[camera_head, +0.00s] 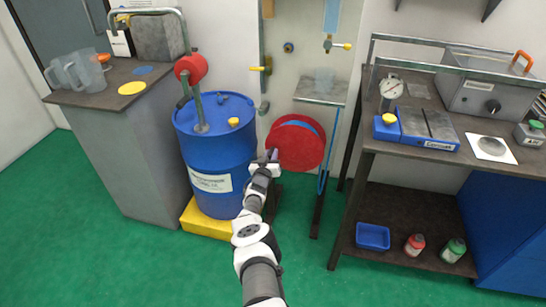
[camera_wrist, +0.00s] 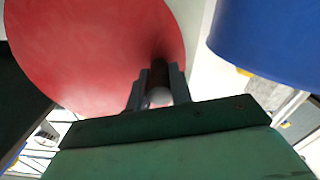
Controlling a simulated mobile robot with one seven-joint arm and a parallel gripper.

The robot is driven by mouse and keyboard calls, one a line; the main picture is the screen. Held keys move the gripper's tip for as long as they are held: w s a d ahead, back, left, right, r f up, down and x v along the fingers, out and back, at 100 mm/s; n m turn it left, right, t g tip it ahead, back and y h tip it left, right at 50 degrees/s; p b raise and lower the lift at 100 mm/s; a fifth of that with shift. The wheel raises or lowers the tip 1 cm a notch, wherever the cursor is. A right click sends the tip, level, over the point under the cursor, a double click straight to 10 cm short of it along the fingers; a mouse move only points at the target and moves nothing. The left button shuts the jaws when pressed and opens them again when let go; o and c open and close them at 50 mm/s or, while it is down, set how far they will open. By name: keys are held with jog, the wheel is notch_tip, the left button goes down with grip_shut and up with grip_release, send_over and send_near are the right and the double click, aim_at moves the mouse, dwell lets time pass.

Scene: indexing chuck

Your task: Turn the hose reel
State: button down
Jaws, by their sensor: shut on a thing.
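The hose reel (camera_head: 299,146) is a red disc with a blue hose on it, standing right of a blue drum in the head view. Its red face fills the upper left of the wrist view (camera_wrist: 95,50). A dark crank handle (camera_wrist: 159,76) with a pale round end sticks out from the face near its lower right edge in the wrist view. My gripper (camera_wrist: 158,94) is shut on this handle, with a finger on each side. In the head view my gripper (camera_head: 268,161) is at the left edge of the reel. The reel's hub is not clear to me.
The blue drum (camera_head: 222,150) with a red-topped pump stands close left of my gripper on a yellow base (camera_head: 205,221). A grey workbench (camera_head: 395,146) with a gauge and boxes stands to the right. The green floor (camera_head: 110,255) in front is clear.

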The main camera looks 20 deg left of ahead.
dwell(0.3)
jog(key=c, duration=1.3)
grip_release()
jog(key=shift+o, duration=0.2)
jog(key=shift+s, duration=0.1)
jog(key=shift+s+r+p, duration=0.2)
jog(key=shift+s+p, duration=0.25)
jog(key=shift+p, duration=0.6)
jog(key=s+p, duration=0.6)
jog(key=s, duration=0.6)
jog(key=shift+s+d+f, duration=0.2)
jog(key=shift+s+d, duration=0.05)
jog(key=shift+s, duration=0.1)
